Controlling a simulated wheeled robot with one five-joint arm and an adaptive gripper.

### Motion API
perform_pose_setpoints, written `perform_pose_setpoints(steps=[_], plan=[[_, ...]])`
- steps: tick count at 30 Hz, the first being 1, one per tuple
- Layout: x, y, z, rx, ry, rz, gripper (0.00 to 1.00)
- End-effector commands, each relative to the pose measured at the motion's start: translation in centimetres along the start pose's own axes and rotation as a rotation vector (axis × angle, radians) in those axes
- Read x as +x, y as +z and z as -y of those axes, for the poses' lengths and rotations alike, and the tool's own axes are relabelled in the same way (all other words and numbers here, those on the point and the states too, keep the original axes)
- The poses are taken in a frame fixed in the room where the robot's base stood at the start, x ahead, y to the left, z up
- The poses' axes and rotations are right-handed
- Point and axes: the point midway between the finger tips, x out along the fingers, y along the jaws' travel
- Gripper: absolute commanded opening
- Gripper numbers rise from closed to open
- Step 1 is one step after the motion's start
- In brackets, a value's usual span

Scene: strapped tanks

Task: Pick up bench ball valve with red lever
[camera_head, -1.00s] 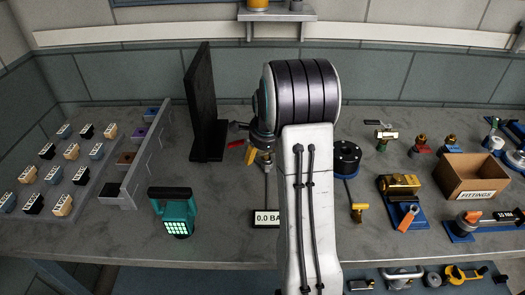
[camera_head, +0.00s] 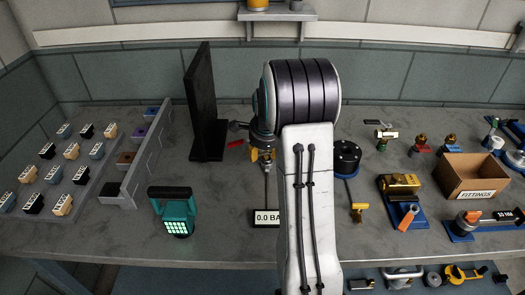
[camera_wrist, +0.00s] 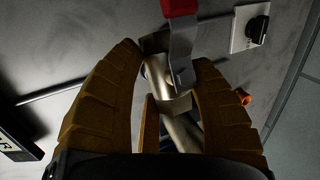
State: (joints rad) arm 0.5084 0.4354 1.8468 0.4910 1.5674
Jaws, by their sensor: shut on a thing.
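The ball valve shows in the wrist view as a metallic body (camera_wrist: 158,78) with a flat grey lever ending in a red grip. It lies between the two ochre fingers of my gripper (camera_wrist: 168,55), which are shut on it. In the head view the red lever (camera_head: 236,143) sticks out to the left of my gripper (camera_head: 261,155), near the foot of the black upright panel. The valve body is mostly hidden there by my fingers and arm. I cannot tell whether the valve still touches the bench.
A black upright panel (camera_head: 205,100) stands close on the left. A black round device (camera_head: 346,157), brass fittings and a FITTINGS box (camera_head: 474,180) are on the right. Bench around the lamp is clear.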

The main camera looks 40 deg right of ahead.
Motion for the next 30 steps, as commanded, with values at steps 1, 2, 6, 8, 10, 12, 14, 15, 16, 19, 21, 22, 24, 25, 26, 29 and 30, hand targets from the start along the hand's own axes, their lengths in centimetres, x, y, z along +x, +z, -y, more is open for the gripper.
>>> perform_pose_setpoints(steps=[1,2,6,8,10,12,14,15,16,19,21,22,24,25,26,29,30], plan=[[0.0,0.0,0.0,0.000,0.000,0.000,0.12],[0.0,0.0,0.0,0.000,0.000,0.000,0.12],[-0.1,0.0,0.1,0.000,0.000,0.000,0.12],[-0.4,0.0,0.2,0.000,-0.002,0.000,0.12],[-1.1,0.0,0.5,0.000,-0.004,0.000,0.11],[-2.0,0.0,0.9,0.000,-0.005,0.000,0.11],[-2.9,0.0,1.2,0.000,-0.006,0.000,0.11],[-3.6,0.0,1.5,0.000,-0.007,0.000,0.11],[-4.0,0.0,1.7,0.000,-0.006,0.000,0.11],[-5.6,0.0,2.2,0.000,-0.005,0.000,0.11],[-6.5,0.0,2.6,0.000,-0.004,0.000,0.11],[-6.9,0.0,2.8,0.000,-0.005,0.000,0.11],[-7.7,0.0,3.0,0.000,-0.005,0.000,0.11],[-8.0,0.0,3.2,0.000,-0.004,0.000,0.11],[-8.3,0.0,3.3,0.000,-0.004,0.000,0.11],[-8.9,0.0,3.5,0.000,-0.002,0.000,0.11],[-9.1,0.0,3.5,0.000,-0.002,0.000,0.11]])
